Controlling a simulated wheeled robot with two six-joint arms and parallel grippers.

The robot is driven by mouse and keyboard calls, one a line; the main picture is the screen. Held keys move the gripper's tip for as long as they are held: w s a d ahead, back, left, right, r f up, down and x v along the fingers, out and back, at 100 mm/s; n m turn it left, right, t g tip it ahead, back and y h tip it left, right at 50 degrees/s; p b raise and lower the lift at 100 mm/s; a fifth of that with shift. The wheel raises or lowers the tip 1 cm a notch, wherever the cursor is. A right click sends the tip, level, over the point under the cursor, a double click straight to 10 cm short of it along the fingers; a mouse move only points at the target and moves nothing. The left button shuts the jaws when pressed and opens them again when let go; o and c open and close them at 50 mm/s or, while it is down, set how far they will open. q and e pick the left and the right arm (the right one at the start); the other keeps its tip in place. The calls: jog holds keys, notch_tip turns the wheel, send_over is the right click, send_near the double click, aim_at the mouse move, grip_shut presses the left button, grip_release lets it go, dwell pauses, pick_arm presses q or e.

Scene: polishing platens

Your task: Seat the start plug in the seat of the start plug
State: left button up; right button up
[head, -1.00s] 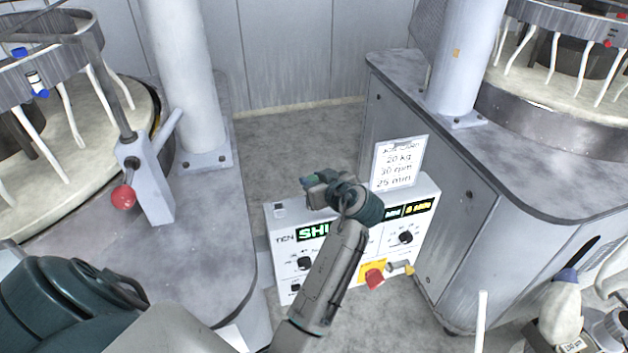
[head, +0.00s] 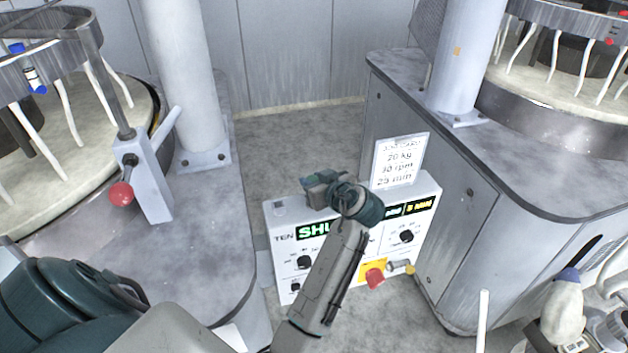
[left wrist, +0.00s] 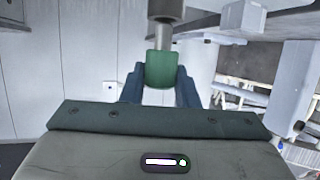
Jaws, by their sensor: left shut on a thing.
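My left gripper (head: 310,183) is at the top edge of the white control box, seen from above and behind. In the left wrist view its fingers (left wrist: 160,88) are shut on a green piece, which I take to be the start plug (left wrist: 161,70). A paler, narrower shaft and a dark grey cylinder (left wrist: 165,9) line up beyond the plug; I cannot tell whether these belong to it. In the head view the plug is mostly hidden by the gripper. I cannot make out the seat of the start plug. My right gripper is not in view.
The control box (head: 286,272) has displays, knobs and a red stop button (head: 375,278) on yellow. A card (head: 399,160) stands behind it. Grey machine bases stand left (head: 205,240) and right (head: 440,215). A red-knobbed lever (head: 121,195) is at left. Open floor lies behind the box.

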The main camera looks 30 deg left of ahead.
pick_arm(q)
jog(key=shift+f+b, duration=0.35)
jog(key=shift+f, duration=0.15)
jog(key=shift+f+b, duration=0.75)
jog(key=shift+f, duration=0.1)
jog(key=o, duration=1.1)
jog(key=shift+o, duration=0.2)
